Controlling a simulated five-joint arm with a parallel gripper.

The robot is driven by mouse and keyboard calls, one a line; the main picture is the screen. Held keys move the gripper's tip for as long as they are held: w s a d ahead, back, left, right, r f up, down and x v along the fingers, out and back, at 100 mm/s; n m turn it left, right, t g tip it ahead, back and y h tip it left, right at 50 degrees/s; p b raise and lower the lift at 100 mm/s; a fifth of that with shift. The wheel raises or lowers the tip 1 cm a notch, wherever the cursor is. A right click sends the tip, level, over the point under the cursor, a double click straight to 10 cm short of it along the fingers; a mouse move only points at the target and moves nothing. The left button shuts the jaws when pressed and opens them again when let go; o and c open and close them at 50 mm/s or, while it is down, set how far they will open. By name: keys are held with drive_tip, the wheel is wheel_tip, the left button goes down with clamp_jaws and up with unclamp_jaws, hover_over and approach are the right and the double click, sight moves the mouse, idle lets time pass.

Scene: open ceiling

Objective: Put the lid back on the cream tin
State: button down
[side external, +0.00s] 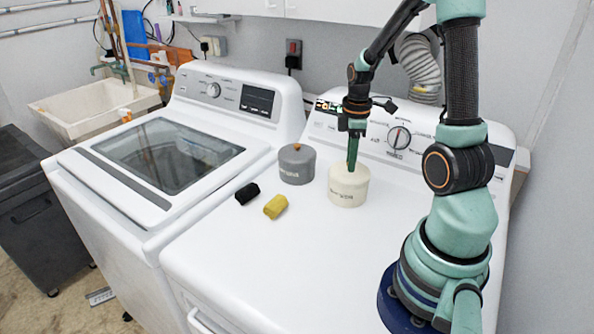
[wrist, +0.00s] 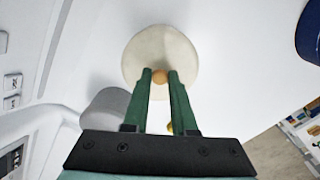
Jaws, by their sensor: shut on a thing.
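The cream tin (side external: 347,195) stands upright on the white appliance top, with dark lettering on its side. Its cream lid (wrist: 160,50) has a small orange knob (wrist: 159,76). In the side view the lid (side external: 349,173) is at the top of the tin, and I cannot tell whether it sits fully flush. My gripper (side external: 352,168) points down from above and is shut on the lid's knob. In the wrist view the green fingers of my gripper (wrist: 160,76) are on both sides of the knob. The lid hides the tin's opening.
A grey tin (side external: 297,166) with a small orange knob stands close to the left and behind; it also shows in the wrist view (wrist: 104,112). A black block (side external: 247,193) and a yellow block (side external: 275,207) lie to the left. The front of the top is clear. A control panel (side external: 420,145) stands behind.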

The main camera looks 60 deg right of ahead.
drive_tip(key=shift+c, duration=0.8)
unclamp_jaws()
drive_tip(key=shift+r, duration=3.5)
clamp_jaws()
